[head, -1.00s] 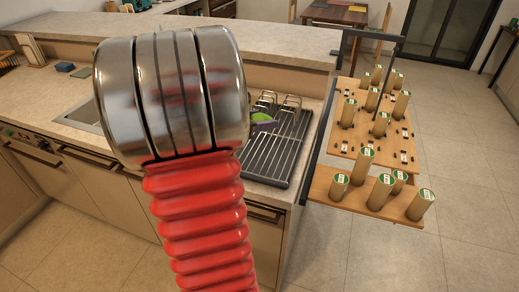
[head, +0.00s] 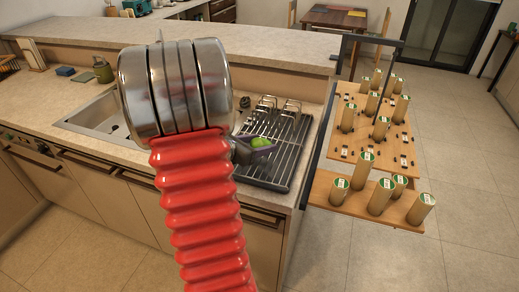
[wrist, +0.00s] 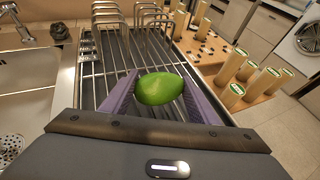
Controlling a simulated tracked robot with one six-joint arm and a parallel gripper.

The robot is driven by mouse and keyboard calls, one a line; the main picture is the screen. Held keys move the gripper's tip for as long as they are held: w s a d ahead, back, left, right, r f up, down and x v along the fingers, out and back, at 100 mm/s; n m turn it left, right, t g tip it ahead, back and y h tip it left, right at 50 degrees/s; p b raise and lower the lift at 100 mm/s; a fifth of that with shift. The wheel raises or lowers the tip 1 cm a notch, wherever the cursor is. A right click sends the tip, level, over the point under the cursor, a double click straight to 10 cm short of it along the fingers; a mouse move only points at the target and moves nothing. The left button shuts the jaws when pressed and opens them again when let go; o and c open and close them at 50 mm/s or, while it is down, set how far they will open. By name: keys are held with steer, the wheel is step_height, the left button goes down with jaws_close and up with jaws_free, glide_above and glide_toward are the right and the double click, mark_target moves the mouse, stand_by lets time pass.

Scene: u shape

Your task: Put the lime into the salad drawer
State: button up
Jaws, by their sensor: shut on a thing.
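The lime (wrist: 160,89) is bright green and sits between the two purple fingers of my gripper (wrist: 160,97) in the wrist view. My gripper is shut on it, above the dish rack (wrist: 98,62). My own arm hides part of the gripper and the counter there. I see nothing that I can make out as a salad drawer.
The dish rack (head: 272,166) has upright wire holders at its back. A sink (head: 88,117) lies to its left. A wooden shelf stand (head: 372,145) with several tan cylinders stands right of the counter. Tiled floor (head: 460,185) is free beyond it.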

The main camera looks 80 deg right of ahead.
steer(key=shift+f, duration=0.75)
steer(key=shift+f, duration=0.1)
steer(key=o, duration=1.1)
steer(key=shift+o, duration=0.2)
steer(key=shift+w+a+r, duration=0.2)
steer(key=shift+a+r, duration=0.05)
steer(key=v, duration=1.1)
steer(key=shift+a, duration=0.2)
